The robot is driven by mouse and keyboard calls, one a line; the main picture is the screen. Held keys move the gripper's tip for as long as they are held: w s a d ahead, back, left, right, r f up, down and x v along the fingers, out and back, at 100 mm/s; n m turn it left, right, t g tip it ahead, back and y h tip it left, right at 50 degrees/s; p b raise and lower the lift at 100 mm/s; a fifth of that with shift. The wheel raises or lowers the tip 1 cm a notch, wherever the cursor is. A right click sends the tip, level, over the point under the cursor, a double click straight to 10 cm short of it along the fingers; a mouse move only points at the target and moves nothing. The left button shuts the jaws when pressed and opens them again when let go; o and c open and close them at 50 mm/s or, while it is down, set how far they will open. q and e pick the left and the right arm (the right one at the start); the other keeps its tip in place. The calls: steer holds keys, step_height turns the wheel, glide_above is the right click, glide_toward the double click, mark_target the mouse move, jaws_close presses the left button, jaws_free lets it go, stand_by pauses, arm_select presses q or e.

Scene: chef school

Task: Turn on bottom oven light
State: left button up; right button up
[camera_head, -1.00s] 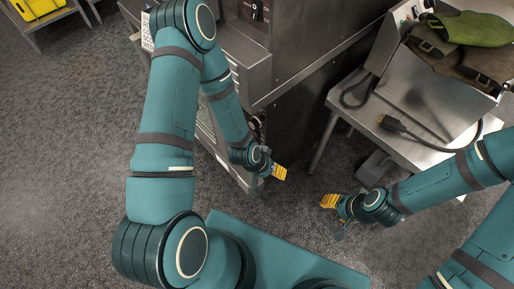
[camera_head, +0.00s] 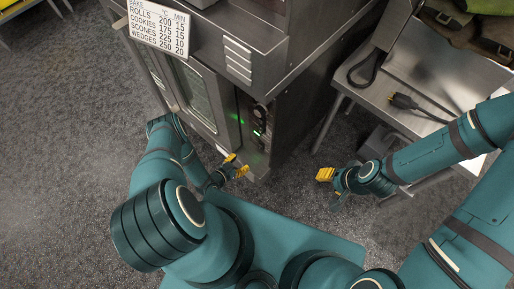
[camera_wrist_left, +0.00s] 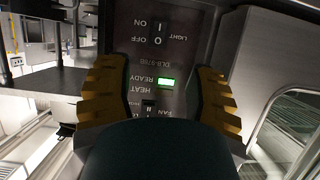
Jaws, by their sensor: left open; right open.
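The bottom oven (camera_head: 205,97) stands at the upper middle in the head view, its dark control panel (camera_head: 257,130) beside the glass door, with a green glow on it. My left gripper (camera_head: 238,165) is low in front of the panel, open and empty. In the left wrist view the panel appears upside down between the open yellow fingers (camera_wrist_left: 165,75). The light switch (camera_wrist_left: 157,34), marked I and O with ON, OFF and LIGHT, lies just beyond the fingertips; its position is unclear. My right gripper (camera_head: 326,174) is open and empty, away from the oven.
A steel table (camera_head: 432,75) with a cable and plug (camera_head: 402,101) stands right of the oven. Carpet (camera_head: 60,150) is clear on the left.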

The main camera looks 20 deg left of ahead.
mark_target(260, 148)
arm_select(q)
steer(key=b+x, duration=0.3)
steer(key=x, duration=1)
steer(key=shift+w+d+f+b, duration=0.1)
steer(key=shift+w+b, duration=0.1)
steer(key=shift+b, duration=0.1)
